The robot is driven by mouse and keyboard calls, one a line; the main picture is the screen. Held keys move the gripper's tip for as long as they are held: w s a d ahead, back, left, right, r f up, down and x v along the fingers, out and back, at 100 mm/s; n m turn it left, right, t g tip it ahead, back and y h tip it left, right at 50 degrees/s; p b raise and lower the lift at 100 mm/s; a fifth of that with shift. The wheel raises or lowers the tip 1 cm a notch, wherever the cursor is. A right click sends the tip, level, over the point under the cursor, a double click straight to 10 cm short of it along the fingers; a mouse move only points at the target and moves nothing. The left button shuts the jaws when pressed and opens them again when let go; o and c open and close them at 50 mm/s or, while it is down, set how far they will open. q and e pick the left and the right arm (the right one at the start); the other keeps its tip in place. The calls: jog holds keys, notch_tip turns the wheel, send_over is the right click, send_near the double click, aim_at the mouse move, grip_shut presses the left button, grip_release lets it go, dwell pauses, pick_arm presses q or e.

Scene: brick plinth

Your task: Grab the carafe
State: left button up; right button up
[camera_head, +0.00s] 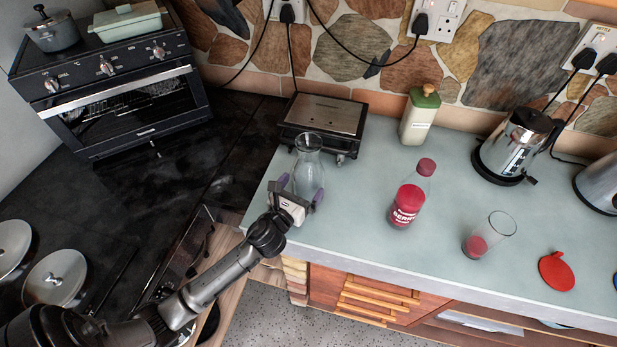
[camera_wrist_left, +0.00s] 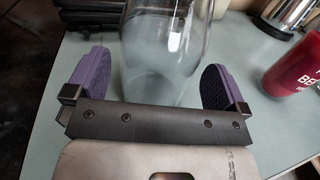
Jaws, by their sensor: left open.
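The clear glass carafe (camera_head: 307,168) stands upright at the left end of the grey-green counter in the head view. It looks empty. My left gripper (camera_head: 296,192) is at its near side, low on the body. In the left wrist view the carafe (camera_wrist_left: 165,45) sits between the two purple finger pads of my left gripper (camera_wrist_left: 158,82). The jaws are open, with a gap visible on both sides of the glass. The carafe's rim is cut off in the wrist view. My right gripper is in neither view.
A berry bottle (camera_head: 407,197) and a glass with red drink (camera_head: 488,238) stand to the right. A flat grill (camera_head: 325,115) is close behind the carafe. A kettle (camera_head: 513,147) and a cream bottle (camera_head: 419,117) stand farther back. The counter's front edge is near.

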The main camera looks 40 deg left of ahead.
aim_at(307, 179)
pick_arm(q)
jog(key=shift+b+x, duration=0.35)
jog(key=shift+x, duration=1.3)
jog(key=shift+c, duration=0.2)
jog(key=c, duration=1.2)
jog(key=shift+d+r, duration=0.1)
jog(key=shift+r, duration=0.05)
jog(key=shift+c, duration=0.5)
jog(key=shift+r, duration=0.2)
